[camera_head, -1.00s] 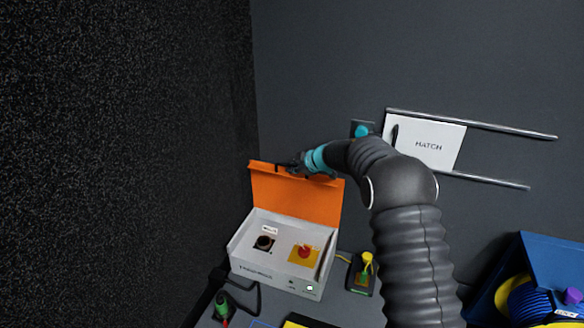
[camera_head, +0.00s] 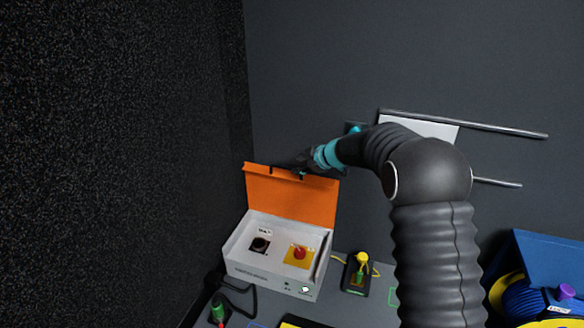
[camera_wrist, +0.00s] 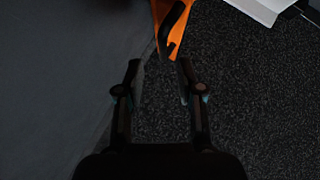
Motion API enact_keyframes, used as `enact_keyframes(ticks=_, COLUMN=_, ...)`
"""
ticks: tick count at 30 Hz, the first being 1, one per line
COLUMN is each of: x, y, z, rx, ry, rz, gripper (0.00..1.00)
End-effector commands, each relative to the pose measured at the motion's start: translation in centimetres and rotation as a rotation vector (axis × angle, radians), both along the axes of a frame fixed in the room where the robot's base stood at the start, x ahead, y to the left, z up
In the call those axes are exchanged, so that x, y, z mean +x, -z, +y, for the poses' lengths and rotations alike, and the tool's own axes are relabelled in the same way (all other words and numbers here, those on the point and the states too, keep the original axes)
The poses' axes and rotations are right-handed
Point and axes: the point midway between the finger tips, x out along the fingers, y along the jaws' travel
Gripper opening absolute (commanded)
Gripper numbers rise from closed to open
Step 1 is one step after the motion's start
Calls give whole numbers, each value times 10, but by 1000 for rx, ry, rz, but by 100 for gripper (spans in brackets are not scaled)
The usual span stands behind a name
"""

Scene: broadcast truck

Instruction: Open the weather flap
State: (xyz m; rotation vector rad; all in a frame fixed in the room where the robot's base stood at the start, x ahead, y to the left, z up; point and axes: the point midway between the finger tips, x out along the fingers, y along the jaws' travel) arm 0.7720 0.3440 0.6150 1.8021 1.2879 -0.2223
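The weather flap appears to be the orange lid (camera_head: 290,198) of a white box (camera_head: 262,273). It stands up at the back of the box, and the inside is exposed. My gripper (camera_head: 283,165) is at the flap's top edge; contact cannot be told there. In the wrist view, my gripper's two fingers (camera_wrist: 158,66) are spread with nothing between them. Part of the orange flap (camera_wrist: 165,28) and its black handle lie just beyond the fingertips.
Inside the box are a black round part (camera_head: 260,244) and a red button (camera_head: 299,253) on yellow. A yellow-and-green device (camera_head: 360,268) stands to the right. A blue bin (camera_head: 548,255) is at far right. Metal rails (camera_head: 470,122) and a partly hidden white panel (camera_head: 440,130) are on the wall.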

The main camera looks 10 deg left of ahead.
Motion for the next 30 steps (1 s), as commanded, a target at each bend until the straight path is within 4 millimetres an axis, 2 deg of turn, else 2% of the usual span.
enact_keyframes(ticks=3, x=-10, y=-13, z=-14, rx=1, ry=0, rz=-1, gripper=37)
enact_keyframes(ticks=9, x=-19, y=-26, z=-28, rx=0, ry=-1, rz=-1, gripper=37)
enact_keyframes(ticks=23, x=-21, y=-28, z=-31, rx=-3, ry=-6, rz=-5, gripper=37)
enact_keyframes(ticks=26, x=-15, y=-28, z=-35, rx=-34, ry=-3, rz=-48, gripper=37)
enact_keyframes(ticks=30, x=7, y=-26, z=-53, rx=-62, ry=116, rz=-119, gripper=37)
